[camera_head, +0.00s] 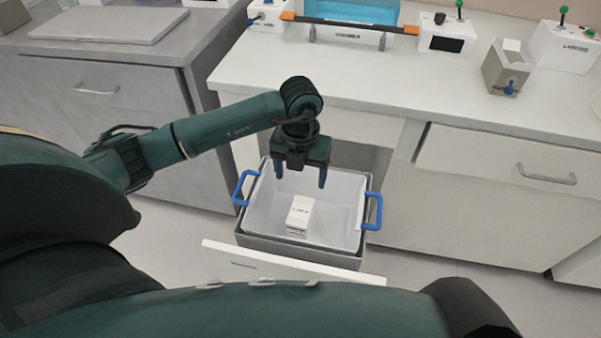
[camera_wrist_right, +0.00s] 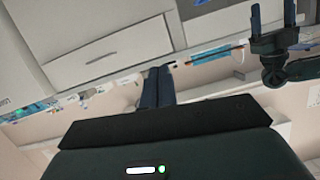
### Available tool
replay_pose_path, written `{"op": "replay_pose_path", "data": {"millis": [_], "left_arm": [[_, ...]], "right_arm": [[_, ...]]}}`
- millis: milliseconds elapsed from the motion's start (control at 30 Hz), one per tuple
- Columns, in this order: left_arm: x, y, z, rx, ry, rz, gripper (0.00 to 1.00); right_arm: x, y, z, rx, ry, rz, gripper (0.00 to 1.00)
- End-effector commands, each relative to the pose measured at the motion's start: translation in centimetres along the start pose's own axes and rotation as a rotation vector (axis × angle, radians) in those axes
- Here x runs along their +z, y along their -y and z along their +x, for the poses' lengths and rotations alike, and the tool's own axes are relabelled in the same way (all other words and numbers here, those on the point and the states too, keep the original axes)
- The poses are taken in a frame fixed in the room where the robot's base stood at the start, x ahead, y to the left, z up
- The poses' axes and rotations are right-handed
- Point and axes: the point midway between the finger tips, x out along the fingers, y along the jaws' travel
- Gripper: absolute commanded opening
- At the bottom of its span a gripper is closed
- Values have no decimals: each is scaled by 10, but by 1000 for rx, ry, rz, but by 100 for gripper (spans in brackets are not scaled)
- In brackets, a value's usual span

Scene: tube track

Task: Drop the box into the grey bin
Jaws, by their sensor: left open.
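The box (camera_head: 300,216), small and white with a printed label, is inside the bin, below my left gripper and apart from its fingers. The grey bin (camera_head: 300,248) has a pale lining and a blue handle on each side. My left gripper (camera_head: 302,180) is open and empty, pointing down over the bin's back half. It also appears in the right wrist view (camera_wrist_right: 273,20), at the upper right. My right gripper (camera_wrist_right: 158,70) shows in its wrist view with its fingers together and nothing between them.
A white counter (camera_head: 380,98) with drawers stands behind the bin. On it are a blue-windowed device (camera_head: 350,12), a white instrument (camera_head: 447,35) and a grey box-shaped device (camera_head: 506,68). A white panel edge (camera_head: 285,264) lies just in front of the bin. Floor is clear to the right.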

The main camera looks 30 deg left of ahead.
Motion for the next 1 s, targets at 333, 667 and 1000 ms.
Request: {"op": "replay_pose_path", "data": {"millis": [333,667,1000], "left_arm": [[1,0,-75,-1,6,1,75],[0,0,-121,0,3,0,75],[0,0,-126,-1,2,0,75]], "right_arm": [[1,3,3,-2,25,18,0],[2,3,6,-6,41,19,0],[6,3,7,-8,51,17,0]]}}
